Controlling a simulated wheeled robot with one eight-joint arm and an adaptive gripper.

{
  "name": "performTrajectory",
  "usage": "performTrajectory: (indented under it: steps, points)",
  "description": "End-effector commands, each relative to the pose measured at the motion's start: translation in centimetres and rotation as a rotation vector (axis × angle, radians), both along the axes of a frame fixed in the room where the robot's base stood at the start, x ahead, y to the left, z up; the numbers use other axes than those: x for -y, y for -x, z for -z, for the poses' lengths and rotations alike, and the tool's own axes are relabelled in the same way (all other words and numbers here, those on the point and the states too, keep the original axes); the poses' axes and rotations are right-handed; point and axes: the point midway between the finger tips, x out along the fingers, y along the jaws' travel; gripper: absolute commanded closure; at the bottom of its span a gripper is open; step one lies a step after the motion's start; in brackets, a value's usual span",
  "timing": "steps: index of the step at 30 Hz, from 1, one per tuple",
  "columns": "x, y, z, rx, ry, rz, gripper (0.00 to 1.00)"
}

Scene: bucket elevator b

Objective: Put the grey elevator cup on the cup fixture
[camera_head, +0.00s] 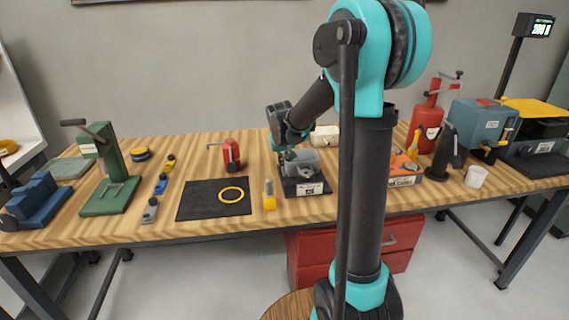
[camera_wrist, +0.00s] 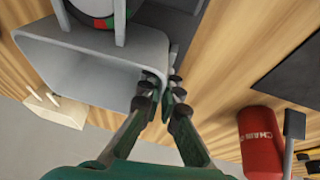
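The grey elevator cup (camera_head: 301,159) is at the dark cup fixture (camera_head: 310,189), which carries a white label. In the wrist view the cup (camera_wrist: 88,68) is tilted in the picture, its wide open mouth facing the camera. Grey upright bars and a round green and red part show at its upper edge. My gripper (camera_head: 284,146) is at the cup's left side in the head view. In the wrist view my gripper (camera_wrist: 164,92) has its fingertips close together on the cup's right wall edge. Whether the cup's underside touches the fixture is hidden.
A red chain-oil bottle (camera_wrist: 261,143) stands right of my fingers in the wrist view. A green press (camera_head: 111,178) stands left.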

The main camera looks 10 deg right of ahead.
Motion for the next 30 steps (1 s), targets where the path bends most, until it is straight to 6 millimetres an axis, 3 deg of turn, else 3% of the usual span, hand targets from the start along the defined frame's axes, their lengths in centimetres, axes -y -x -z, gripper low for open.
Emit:
performTrajectory:
  steps: [3,9,22,30]
  points:
    - [0.0,0.0,0.3,0.0,0.0,0.0,1.0]
    - [0.0,0.0,0.3,0.0,0.0,0.0,0.75]
    - [0.0,0.1,-0.3,0.0,0.0,0.0,0.74]
    - [-0.5,1.9,-4.3,0.0,0.0,-0.001,0.74]
